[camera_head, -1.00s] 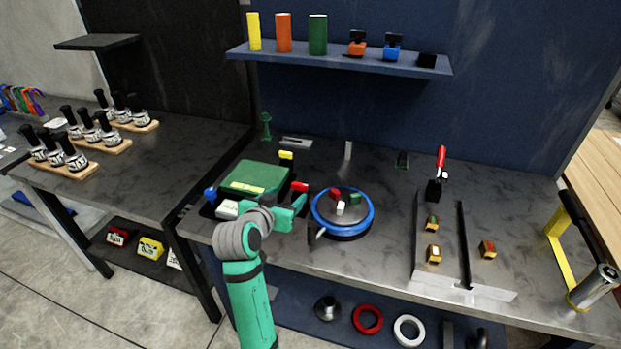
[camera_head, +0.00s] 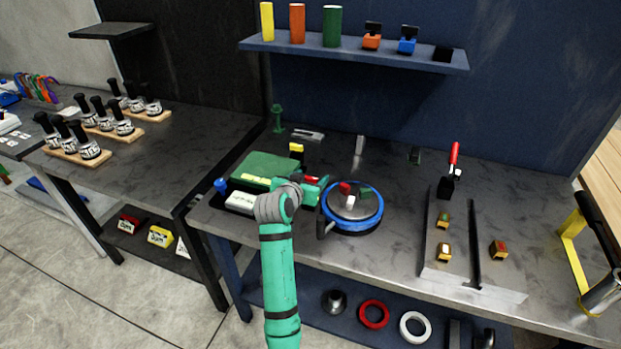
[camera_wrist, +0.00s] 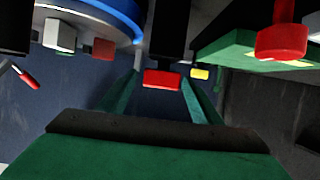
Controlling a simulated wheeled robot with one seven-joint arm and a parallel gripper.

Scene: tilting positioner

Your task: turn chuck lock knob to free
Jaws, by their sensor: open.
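The positioner has a green box (camera_head: 262,166) and, to its right, a round chuck (camera_head: 352,214) with a blue ring and small coloured jaws. A red knob-like part (camera_head: 312,179) shows between them, partly hidden by my gripper (camera_head: 318,188). In the wrist view, a black part with a red end (camera_wrist: 163,78) appears between the open fingers of my gripper (camera_wrist: 158,92); contact cannot be told. Another red knob (camera_wrist: 282,40) is by the green box (camera_wrist: 235,45) at right. The chuck's blue rim (camera_wrist: 110,12) is at upper left. Which red part is the lock knob is unclear.
A yellow block (camera_head: 296,147) stands behind the box, and a blue knob (camera_head: 221,186) is at its left. A slotted plate (camera_head: 462,262) with small blocks lies to the right. A shelf (camera_head: 350,56) hangs above. Bare tabletop lies right of the chuck.

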